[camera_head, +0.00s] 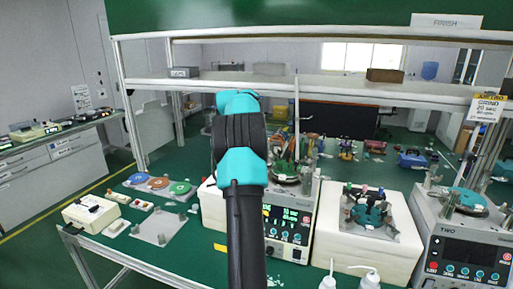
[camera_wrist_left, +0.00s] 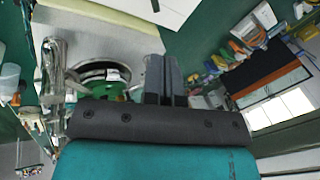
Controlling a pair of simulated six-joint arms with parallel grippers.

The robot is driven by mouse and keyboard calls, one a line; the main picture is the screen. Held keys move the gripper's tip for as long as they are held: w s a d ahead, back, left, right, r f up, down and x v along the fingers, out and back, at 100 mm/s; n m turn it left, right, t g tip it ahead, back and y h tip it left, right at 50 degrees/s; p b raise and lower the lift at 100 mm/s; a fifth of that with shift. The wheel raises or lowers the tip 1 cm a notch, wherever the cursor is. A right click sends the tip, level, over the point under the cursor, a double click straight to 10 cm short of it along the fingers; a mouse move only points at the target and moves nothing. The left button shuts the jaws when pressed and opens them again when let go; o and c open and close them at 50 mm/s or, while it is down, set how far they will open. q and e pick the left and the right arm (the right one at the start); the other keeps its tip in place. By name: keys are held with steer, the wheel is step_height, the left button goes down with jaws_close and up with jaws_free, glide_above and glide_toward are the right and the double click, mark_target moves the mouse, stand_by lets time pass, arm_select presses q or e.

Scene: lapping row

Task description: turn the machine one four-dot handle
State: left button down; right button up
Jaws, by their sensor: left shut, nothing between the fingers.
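Machine one (camera_head: 300,215), a pale box with a dark panel and lit digits, stands mid-bench, partly hidden behind my teal and black arm. Its round top (camera_head: 286,172) carries upright posts and rods. I cannot make out a four-dot handle; dots are too small to read. In the left wrist view my left gripper (camera_wrist_left: 163,62) shows two dark fingers shut together and empty. A round metal-rimmed plate with green inside (camera_wrist_left: 103,72) lies just left of the fingers; I cannot tell whether they touch anything. In the head view the fingers are hidden. My right gripper does not show.
A cream block (camera_head: 340,248) with a knobbed fixture (camera_head: 370,210) stands right of machine one, then machine two (camera_head: 468,240). White bottles (camera_head: 328,282) stand in front. Coloured discs (camera_head: 158,183) and a grey plate (camera_head: 160,227) lie left. A shelf (camera_head: 330,84) spans above.

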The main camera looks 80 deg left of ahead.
arm_select(q)
steer(key=w+d+r+m+y, duration=0.1)
steer(key=w+d+r+y, duration=0.2)
steer(key=w+d, duration=0.3)
steer(key=shift+d+r+y, duration=0.2)
steer(key=shift+d+y, duration=0.3)
steer(key=shift+d, duration=0.7)
steer(key=w+a+r+x, duration=0.1)
steer(key=x, duration=1.2)
steer(key=shift+a+r, duration=0.25)
steer(key=shift+a, duration=0.25)
steer(key=shift+w, duration=0.1)
